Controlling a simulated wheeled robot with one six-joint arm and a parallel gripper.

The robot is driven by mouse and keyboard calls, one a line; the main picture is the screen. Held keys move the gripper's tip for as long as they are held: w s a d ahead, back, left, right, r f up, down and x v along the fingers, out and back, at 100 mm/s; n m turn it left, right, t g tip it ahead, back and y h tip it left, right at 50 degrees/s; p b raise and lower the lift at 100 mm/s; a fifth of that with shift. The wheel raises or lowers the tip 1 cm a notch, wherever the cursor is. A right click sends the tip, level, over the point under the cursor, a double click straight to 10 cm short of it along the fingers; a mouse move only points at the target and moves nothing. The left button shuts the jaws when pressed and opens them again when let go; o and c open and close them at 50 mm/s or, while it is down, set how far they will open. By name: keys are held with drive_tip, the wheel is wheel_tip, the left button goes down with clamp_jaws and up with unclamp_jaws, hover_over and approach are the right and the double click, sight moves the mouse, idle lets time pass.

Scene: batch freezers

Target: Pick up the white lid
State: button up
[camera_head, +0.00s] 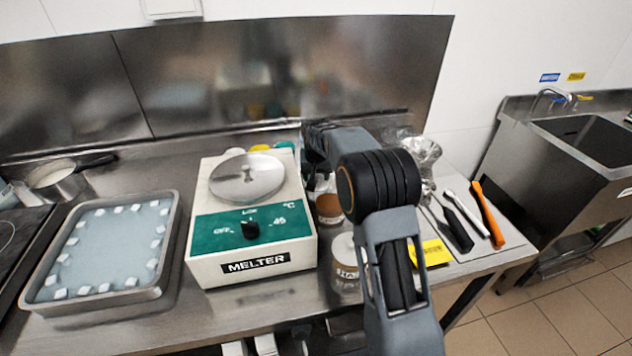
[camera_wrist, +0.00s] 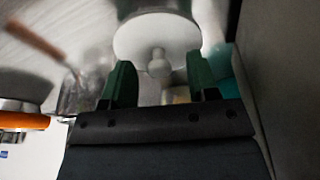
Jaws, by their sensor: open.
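The white lid (camera_wrist: 135,38) is a round disc with a small knob at its middle, in the upper middle of the wrist view. My gripper (camera_wrist: 160,76) has two green fingers, open and apart, with the knob showing between their tips in the picture. I cannot tell whether the fingers touch the lid or how far off it is.
The melter (camera_head: 252,233) with a steel lid (camera_head: 247,177) stands mid-counter. A tray of white cubes (camera_head: 30,292) is to its left. Jars (camera_head: 345,262) stand between melter and arm. Spatulas (camera_head: 487,212) lie at right. A steel backsplash (camera_head: 200,85) rises behind. An orange-banded thing (camera_wrist: 22,121) is left of my gripper.

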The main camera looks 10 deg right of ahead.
drive_tip(key=shift+c, duration=0.4)
drive_tip(key=c, duration=0.9)
drive_tip(key=shift+r, duration=0.1)
